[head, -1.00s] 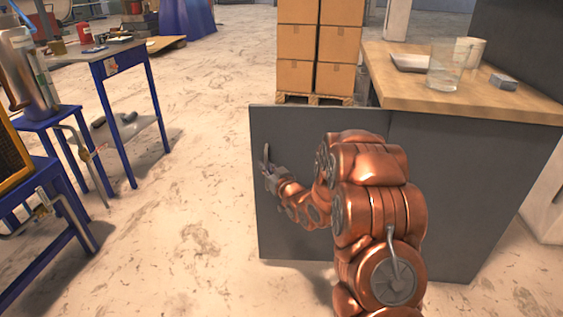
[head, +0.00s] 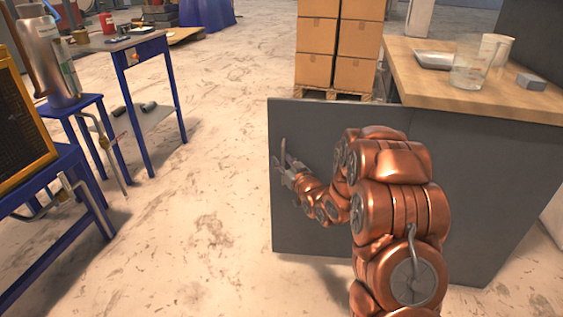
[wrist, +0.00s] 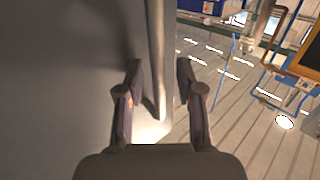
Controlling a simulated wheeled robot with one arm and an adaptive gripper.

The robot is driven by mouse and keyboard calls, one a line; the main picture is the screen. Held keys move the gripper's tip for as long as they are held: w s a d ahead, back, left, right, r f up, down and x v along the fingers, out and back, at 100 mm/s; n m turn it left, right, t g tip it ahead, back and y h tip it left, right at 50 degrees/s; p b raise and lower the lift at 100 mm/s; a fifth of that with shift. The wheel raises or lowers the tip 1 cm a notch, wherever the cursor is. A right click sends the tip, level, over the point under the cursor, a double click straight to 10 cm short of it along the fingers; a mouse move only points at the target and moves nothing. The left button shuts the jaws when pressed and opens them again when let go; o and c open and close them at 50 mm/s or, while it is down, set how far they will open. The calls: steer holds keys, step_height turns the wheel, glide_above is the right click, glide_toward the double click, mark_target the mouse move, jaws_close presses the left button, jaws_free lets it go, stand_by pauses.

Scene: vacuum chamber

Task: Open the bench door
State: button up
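The grey bench door (head: 315,125) stands swung out to the left of the bench, its flat face toward me and floor visible past its free edge. In the wrist view the door (wrist: 60,80) fills the left side. A slim grey upright bar (wrist: 155,60), the handle or door edge, reaches down between my fingers. My gripper (head: 281,160) is at the door's left edge, beside the handle, which I cannot clearly separate from the fingers in the head view. In the wrist view my gripper (wrist: 159,82) is open, fingers apart, with no clear contact.
The bench's wooden top (head: 430,85) holds a glass beaker (head: 470,68), a tray and a small grey block. Stacked cardboard boxes (head: 335,45) stand behind the door. Blue tables (head: 125,50) stand at the left. The floor (head: 215,150) between them and the door is clear.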

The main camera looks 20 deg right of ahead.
steer(key=shift+s, duration=0.1)
steer(key=s+d, duration=0.1)
steer(key=s, duration=0.6)
steer(key=shift+d, duration=0.15)
steer(key=shift+r, duration=0.1)
steer(key=s+r+m+g+h+p, duration=0.1)
steer(key=s+r+g+h+p, duration=0.4)
steer(key=s+r+g+p, duration=0.85)
steer(key=s+a+r+g+p, duration=0.2)
steer(key=s+r+p, duration=0.4)
steer(key=s, duration=0.5)
steer(key=s+a+r+g+y+p, duration=0.1)
steer(key=s+a+r+g+p, duration=0.1)
steer(key=s+r+p, duration=0.5)
steer(key=s+a+r+m+g+p, duration=0.1)
steer(key=s+a+r+p, duration=0.3)
steer(key=s+r, duration=0.6)
steer(key=s+g+p, duration=0.1)
steer(key=s+p, duration=0.1)
steer(key=s, duration=0.4)
steer(key=shift+a+r+y+p, duration=0.3)
steer(key=shift+y+p, duration=0.05)
steer(key=shift+y, duration=0.05)
